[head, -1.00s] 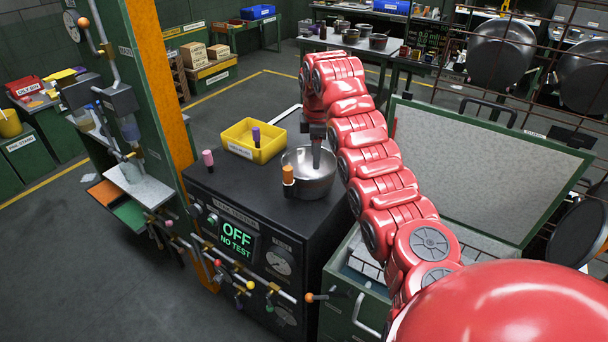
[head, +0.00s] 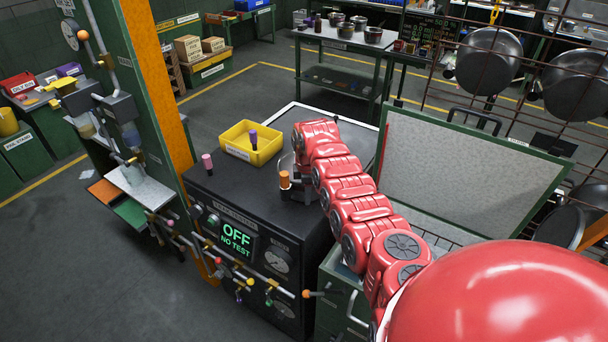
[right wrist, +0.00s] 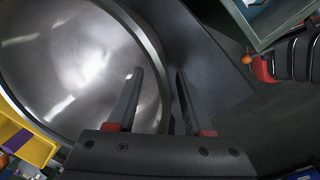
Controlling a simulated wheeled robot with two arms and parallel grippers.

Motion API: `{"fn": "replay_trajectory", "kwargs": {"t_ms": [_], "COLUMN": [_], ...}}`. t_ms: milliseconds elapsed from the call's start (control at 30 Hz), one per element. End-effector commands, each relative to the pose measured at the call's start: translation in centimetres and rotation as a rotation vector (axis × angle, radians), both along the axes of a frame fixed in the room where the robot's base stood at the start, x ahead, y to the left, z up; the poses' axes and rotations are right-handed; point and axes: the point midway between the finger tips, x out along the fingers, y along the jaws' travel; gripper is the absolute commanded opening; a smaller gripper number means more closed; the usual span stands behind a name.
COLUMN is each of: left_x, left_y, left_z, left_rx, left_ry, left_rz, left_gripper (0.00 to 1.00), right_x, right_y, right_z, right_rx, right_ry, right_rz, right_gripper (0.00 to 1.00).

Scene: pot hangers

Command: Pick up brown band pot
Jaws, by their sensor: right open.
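A steel pot (head: 287,162) stands on the black test bench, mostly hidden behind my right arm in the head view. In the right wrist view its shiny inside (right wrist: 75,65) and rim fill the left. No brown band shows on the visible part. My right gripper (right wrist: 159,72) is open at the pot's rim, one finger over the inside and the other just outside. I cannot tell whether the fingers touch the wall. In the head view the right gripper (head: 298,188) is low beside the pot, partly hidden. My left gripper is not in view.
An orange-topped peg (head: 284,179) stands close in front of the pot. A yellow bin (head: 251,143) and pink peg (head: 207,162) are on the bench (head: 235,190). An open green case (head: 475,175) is at right. Several pots stand on the back table (head: 335,42).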

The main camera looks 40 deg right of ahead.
Motion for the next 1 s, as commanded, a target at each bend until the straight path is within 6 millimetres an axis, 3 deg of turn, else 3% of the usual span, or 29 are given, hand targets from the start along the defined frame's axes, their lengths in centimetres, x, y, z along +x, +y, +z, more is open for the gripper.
{"fn": "replay_trajectory", "kwargs": {"t_ms": [367,400,667,1000], "left_x": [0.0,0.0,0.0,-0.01], "left_y": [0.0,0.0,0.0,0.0], "left_z": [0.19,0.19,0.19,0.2], "left_rx": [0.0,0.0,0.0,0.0], "left_ry": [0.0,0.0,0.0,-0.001], "left_rz": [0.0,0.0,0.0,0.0], "left_gripper": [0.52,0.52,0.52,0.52], "right_x": [0.11,0.1,0.09,0.09], "right_y": [-0.04,-0.05,-0.07,-0.07], "right_z": [-1.02,-1.02,-0.99,-0.98], "right_rx": [0.001,0.001,0.001,0.001], "right_ry": [-0.002,-0.002,-0.002,-0.002], "right_rz": [-0.002,-0.002,-0.002,-0.002], "right_gripper": [0.51,0.49,0.03,0.0]}}
